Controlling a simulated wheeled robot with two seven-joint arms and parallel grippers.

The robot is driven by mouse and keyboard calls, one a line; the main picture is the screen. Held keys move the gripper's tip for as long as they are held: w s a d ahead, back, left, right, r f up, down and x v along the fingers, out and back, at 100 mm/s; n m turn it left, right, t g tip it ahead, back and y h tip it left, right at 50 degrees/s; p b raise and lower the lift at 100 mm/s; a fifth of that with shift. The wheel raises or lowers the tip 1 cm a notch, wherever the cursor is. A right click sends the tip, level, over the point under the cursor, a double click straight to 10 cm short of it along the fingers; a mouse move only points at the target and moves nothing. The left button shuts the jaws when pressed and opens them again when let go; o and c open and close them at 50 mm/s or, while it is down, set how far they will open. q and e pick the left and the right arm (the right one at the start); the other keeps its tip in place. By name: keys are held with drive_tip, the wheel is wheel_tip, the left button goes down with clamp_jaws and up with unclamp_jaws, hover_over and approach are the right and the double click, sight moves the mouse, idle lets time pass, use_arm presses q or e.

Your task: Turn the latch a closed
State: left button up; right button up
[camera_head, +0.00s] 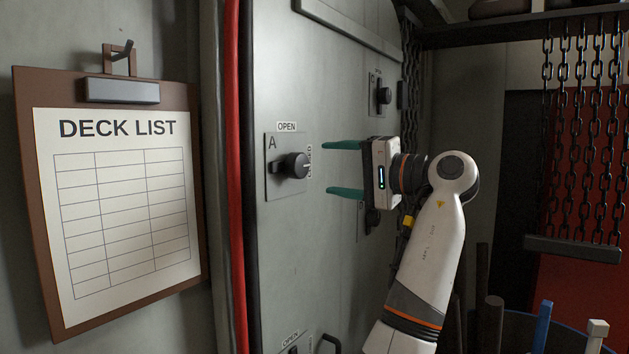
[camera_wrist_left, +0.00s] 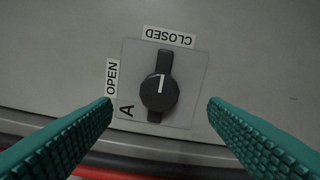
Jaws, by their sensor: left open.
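Latch A (camera_head: 292,166) is a black rotary knob on a square grey plate marked A, on the grey cabinet door. Its handle points right, at the CLOSED label (camera_head: 309,161); the OPEN label (camera_head: 286,127) is above the plate. In the left wrist view the knob's white line (camera_wrist_left: 158,84) points at CLOSED. My left gripper (camera_head: 327,168) has green fingers, is open and empty, and faces the door. The fingers stand apart on either side of the knob in the wrist view, clear of it. My right gripper is not in view.
Other latches sit on the door, one at upper right (camera_head: 384,96). A DECK LIST clipboard (camera_head: 120,200) hangs at left beside a red pipe (camera_head: 234,200). Chains (camera_head: 585,140) hang at right. Poles (camera_head: 541,325) stand at lower right.

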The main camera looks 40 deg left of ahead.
use_arm(q)
drive_tip(key=d, duration=0.2)
drive_tip(key=d+b, duration=0.1)
drive_tip(key=d, duration=0.1)
drive_tip(key=shift+w, duration=0.2)
idle(0.4)
